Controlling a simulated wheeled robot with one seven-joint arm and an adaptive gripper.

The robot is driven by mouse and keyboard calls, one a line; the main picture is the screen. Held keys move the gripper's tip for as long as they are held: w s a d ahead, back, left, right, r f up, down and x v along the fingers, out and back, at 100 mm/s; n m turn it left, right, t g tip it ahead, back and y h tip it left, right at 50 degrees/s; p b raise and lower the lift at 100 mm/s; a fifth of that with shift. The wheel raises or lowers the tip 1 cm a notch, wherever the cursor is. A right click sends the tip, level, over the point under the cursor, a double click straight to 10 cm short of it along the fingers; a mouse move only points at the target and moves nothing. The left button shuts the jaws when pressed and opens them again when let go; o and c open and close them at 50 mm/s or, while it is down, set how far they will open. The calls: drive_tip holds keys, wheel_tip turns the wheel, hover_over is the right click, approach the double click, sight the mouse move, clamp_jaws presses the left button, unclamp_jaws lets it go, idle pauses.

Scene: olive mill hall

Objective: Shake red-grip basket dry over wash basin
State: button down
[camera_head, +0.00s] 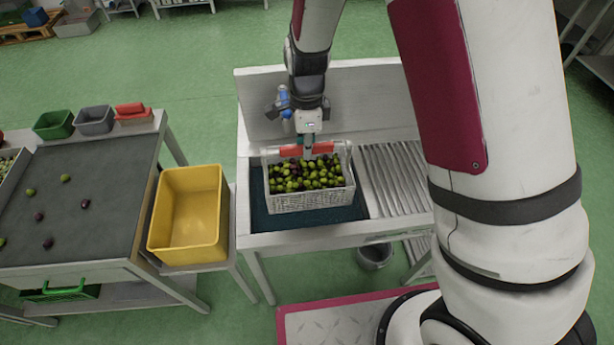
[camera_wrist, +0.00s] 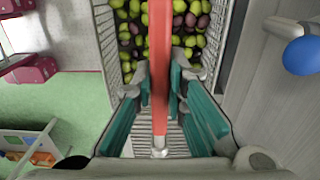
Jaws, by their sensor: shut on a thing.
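The white mesh basket (camera_head: 312,201) is full of green and dark olives. Its red grip (camera_head: 290,151) runs across the top on a bar; in the wrist view the red grip (camera_wrist: 160,50) runs between my teal fingers. My gripper (camera_head: 307,141) is shut on this grip from above, and it also shows in the wrist view (camera_wrist: 160,103). The basket looks level, within the outline of the dark-bottomed wash basin (camera_head: 258,216). I cannot tell whether it hangs clear or touches the basin floor. No dripping water can be made out.
A ribbed drainboard (camera_head: 391,178) adjoins the basin's right side, with a raised back panel behind. A yellow tub (camera_head: 190,215) stands left of the basin. Further left, a dark-topped table (camera_head: 88,187) carries loose olives and small bins. A grey bucket (camera_head: 374,257) stands on the floor below.

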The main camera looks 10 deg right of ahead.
drive_tip(key=shift+r, duration=2.75)
wheel_tip(320, 180, down, 5)
drive_tip(key=shift+f, duration=0.2)
drive_tip(key=shift+w+r, duration=0.15)
drive_tip(key=shift+w, duration=0.1)
wheel_tip(320, 180, up, 4)
drive_tip(key=shift+a+r, duration=0.1)
drive_tip(key=shift+r, duration=0.05)
drive_tip(key=shift+s+r, duration=0.15)
drive_tip(key=shift+s, duration=0.2)
drive_tip(key=f, duration=0.5)
drive_tip(key=shift+w+f, duration=0.2)
drive_tip(key=shift+w, duration=0.05)
drive_tip(key=shift+r, duration=0.2)
